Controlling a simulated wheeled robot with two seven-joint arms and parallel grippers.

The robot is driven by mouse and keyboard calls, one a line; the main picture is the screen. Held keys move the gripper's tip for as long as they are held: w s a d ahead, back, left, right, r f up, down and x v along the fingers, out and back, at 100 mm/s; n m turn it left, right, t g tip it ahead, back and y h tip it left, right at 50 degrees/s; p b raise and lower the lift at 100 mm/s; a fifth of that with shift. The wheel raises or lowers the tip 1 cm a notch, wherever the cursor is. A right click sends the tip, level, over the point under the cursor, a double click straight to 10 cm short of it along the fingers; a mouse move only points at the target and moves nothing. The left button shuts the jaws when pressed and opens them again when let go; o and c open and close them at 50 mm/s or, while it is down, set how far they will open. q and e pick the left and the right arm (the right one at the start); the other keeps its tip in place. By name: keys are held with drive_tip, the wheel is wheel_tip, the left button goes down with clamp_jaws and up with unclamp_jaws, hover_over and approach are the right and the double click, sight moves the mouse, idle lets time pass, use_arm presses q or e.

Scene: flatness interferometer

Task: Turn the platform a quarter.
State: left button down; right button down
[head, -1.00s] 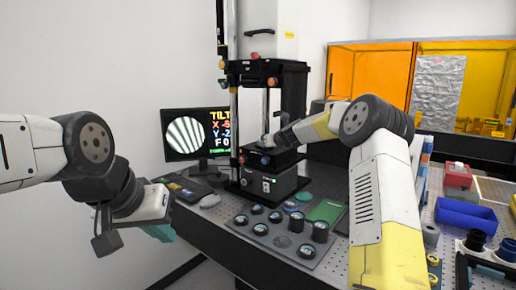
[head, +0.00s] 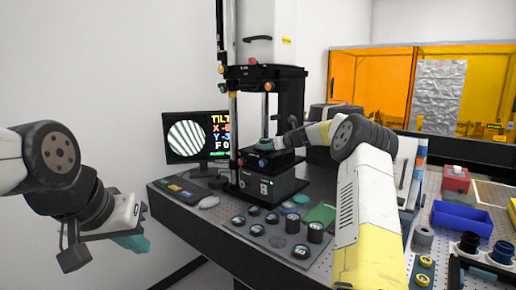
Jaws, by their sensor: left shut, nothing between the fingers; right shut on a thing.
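The interferometer (head: 266,77) is a black tower on the optical table, with its platform (head: 263,160) stacked above a black base box (head: 266,188). My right gripper (head: 266,143) reaches in from the right at the top of the platform. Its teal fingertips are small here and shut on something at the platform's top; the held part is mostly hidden. My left gripper (head: 132,243) is shut and empty, off the table's left edge. The monitor (head: 195,136) shows slanted black and white fringes and tilt readings, partly cut off by the tower.
A tray with several round optics (head: 262,236) lies in front of the base. A blue bin (head: 463,217), a red box (head: 456,180) and dark cylinders (head: 468,243) stand at the right. A keypad (head: 183,191) and a mouse (head: 209,202) lie at the table's left.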

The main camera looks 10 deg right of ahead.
drive_tip(key=shift+d+r, duration=0.1)
drive_tip(key=shift+r, duration=0.05)
drive_tip(key=c, duration=1.4)
unclamp_jaws()
drive_tip(key=v, duration=0.7)
drive_tip(key=shift+s+d, duration=0.15)
drive_tip(key=shift+s, duration=0.15)
drive_tip(key=shift+r, duration=0.15)
